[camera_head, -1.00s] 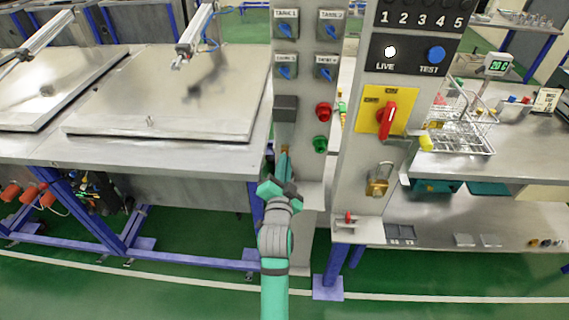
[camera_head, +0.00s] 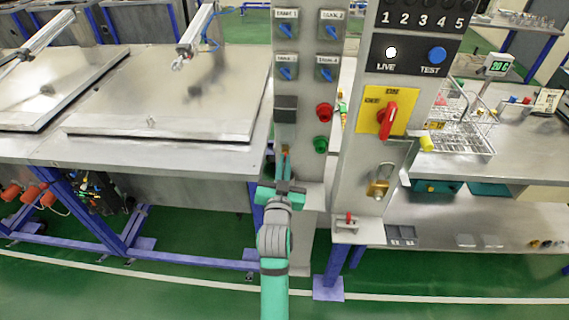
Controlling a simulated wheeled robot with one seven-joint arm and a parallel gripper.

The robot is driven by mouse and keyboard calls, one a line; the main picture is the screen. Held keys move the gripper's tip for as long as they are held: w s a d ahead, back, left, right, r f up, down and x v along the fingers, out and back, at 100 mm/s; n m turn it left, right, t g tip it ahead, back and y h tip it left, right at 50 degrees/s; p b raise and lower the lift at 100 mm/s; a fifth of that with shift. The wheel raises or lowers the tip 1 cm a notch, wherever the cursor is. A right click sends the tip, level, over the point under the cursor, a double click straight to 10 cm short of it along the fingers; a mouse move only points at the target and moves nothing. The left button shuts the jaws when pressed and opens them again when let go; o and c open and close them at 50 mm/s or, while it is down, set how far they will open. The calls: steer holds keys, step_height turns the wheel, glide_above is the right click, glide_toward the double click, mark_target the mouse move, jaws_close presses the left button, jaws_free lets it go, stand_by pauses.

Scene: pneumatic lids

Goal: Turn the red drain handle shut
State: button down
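A small red handle (camera_head: 349,218) stands upright on the grey ledge at the foot of the right-hand post. A larger red rotary handle (camera_head: 387,122) sits on a yellow plate (camera_head: 369,123) higher on the same post, tilted slightly from vertical. No label I can read says which is the drain handle. My gripper (camera_head: 284,187), teal and grey, is in front of the lower part of the left-hand grey panel, left of and a little above the small red handle, and clear of both handles. Its finger gap is too small to make out.
A brass padlock (camera_head: 378,187) hangs below the yellow plate. Red (camera_head: 324,110) and green (camera_head: 320,144) buttons sit on the left-hand panel. A steel tank lid (camera_head: 180,95) is at left. A yellow-tipped lever (camera_head: 427,143) juts right of the post.

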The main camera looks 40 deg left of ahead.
steer(key=n, duration=1.1)
steer(key=shift+s+a+f, duration=0.1)
steer(key=shift+s+a, duration=0.05)
steer(key=shift+a, duration=0.1)
stand_by(0.4)
steer(key=c, duration=2)
jaws_free()
steer(key=v, duration=1.1)
